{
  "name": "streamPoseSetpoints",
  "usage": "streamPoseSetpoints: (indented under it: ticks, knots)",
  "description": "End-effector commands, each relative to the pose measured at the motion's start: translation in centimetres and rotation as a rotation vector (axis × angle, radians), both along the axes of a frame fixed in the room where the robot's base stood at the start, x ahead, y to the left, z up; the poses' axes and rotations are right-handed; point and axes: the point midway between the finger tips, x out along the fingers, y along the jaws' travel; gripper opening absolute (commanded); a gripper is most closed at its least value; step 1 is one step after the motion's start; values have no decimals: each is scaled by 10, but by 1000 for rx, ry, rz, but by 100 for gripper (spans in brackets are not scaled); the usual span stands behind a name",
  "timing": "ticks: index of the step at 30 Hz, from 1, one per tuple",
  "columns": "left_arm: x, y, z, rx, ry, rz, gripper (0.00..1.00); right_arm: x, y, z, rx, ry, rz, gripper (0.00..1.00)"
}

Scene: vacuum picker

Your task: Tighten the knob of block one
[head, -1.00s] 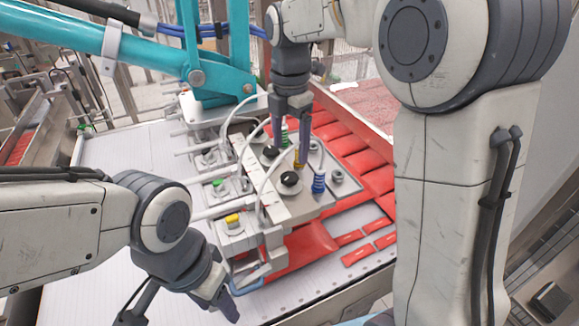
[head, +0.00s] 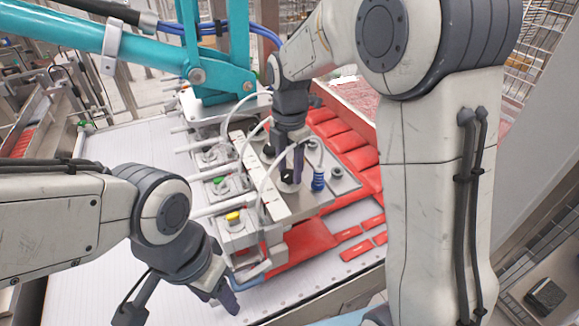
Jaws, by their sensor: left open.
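The picker's grey plate (head: 330,193) carries black knobs, one of them (head: 287,176) directly below my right gripper (head: 292,172). The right fingers point down at this knob and overlap it in the picture. I cannot tell whether they touch or grip it. Another black knob (head: 268,151) is partly hidden behind the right gripper and a hose. No label shows which block is block one. My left gripper (head: 220,297) is open and empty, low over the white surface, near the front end of the picker.
A blue coiled fitting (head: 318,180) stands close to the right of the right gripper. White hoses arch over the plate. A yellow-capped block (head: 233,219) and green-capped block (head: 219,183) sit on the left. Red packs (head: 345,140) lie beyond. The white surface (head: 110,150) is clear at left.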

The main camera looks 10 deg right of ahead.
Motion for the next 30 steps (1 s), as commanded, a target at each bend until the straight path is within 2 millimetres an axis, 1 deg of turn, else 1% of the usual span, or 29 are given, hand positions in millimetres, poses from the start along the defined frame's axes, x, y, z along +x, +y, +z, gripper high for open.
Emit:
streamPoseSetpoints:
  ticks: [8,14,20,30]
  knots:
    - [0,0,1,0,0,0,52,0,0,1,0,1,-22,0]
    - [0,0,3,0,0,0,52,0,0,1,0,1,-105,0]
    - [0,0,6,0,0,-1,52,0,0,1,1,1,-261,0]
    - [0,0,12,0,0,-2,52,0,0,1,0,2,-583,0]
